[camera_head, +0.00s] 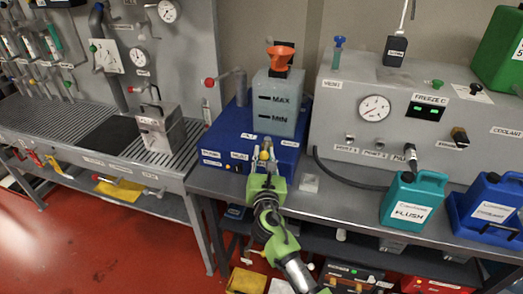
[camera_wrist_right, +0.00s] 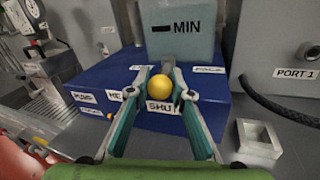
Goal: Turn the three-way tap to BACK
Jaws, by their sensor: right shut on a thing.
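The three-way tap shows as a yellow ball knob (camera_head: 264,155) at the front of the blue box (camera_head: 232,137), below the clear tank (camera_head: 278,100) marked MAX and MIN. In the right wrist view the knob (camera_wrist_right: 162,81) sits just above the SHUT label (camera_wrist_right: 162,107). Other small labels, blurred, lie to its left, and one that seems to read BACK (camera_wrist_right: 210,70) lies to its right. My right gripper (camera_head: 264,163) is shut on the knob, with a finger on each side of it. The tap's body is mostly hidden behind the knob and fingers. My left gripper is not in view.
A small open grey block (camera_head: 309,182) stands right of the blue box. A black hose (camera_head: 343,174) runs near it from the grey gauge cabinet (camera_head: 340,105). A teal FLUSH jug (camera_head: 413,200) stands farther right. An orange funnel (camera_head: 281,56) tops the tank.

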